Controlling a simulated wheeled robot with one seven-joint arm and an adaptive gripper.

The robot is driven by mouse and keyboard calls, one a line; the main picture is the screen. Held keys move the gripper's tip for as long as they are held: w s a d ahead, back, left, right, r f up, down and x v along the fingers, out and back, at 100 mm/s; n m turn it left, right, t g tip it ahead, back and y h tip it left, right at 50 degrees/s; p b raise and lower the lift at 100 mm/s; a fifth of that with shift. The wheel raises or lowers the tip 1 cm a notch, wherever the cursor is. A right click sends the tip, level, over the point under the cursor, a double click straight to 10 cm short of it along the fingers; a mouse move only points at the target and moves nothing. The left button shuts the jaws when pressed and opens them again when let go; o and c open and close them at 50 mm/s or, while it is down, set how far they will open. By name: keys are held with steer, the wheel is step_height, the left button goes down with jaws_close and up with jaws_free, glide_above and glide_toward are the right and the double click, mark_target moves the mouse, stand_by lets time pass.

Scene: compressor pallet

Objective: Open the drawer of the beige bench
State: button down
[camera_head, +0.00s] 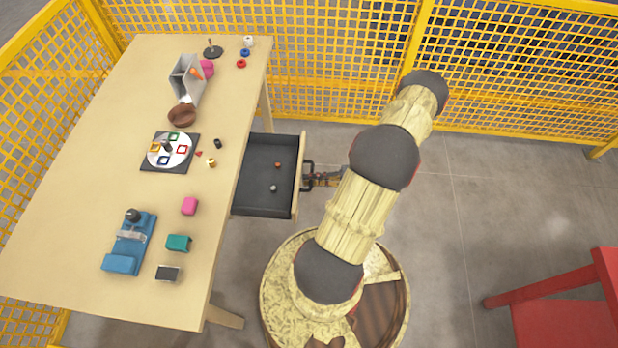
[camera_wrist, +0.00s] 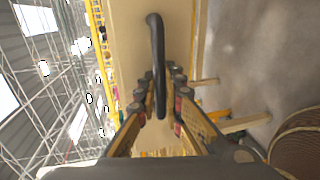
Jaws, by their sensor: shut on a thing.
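The beige bench (camera_head: 110,90) stands on the left in the head view. Its dark grey drawer (camera_head: 268,198) is pulled out to the right from the long side. A small brown-red ball and a small pale ball lie inside it. My gripper (camera_head: 316,176) is at the drawer front, shut on the black handle (camera_head: 306,177). In the wrist view the handle (camera_wrist: 157,60) runs between the two fingers of my gripper (camera_wrist: 160,105), in front of the beige drawer front (camera_wrist: 130,25). My arm partly hides the gripper in the head view.
On the bench top are a blue device (camera_head: 130,245), a disc with coloured squares (camera_head: 170,151), a brown bowl (camera_head: 182,115) and several small blocks. Yellow mesh fencing (camera_head: 330,60) stands behind. A red table (camera_head: 560,320) is at lower right. Floor between is clear.

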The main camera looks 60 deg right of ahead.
steer(key=c, duration=2.2)
jaws_free()
steer(key=shift+c, duration=0.2)
steer(key=v, duration=1.2)
steer(key=shift+f, duration=0.1)
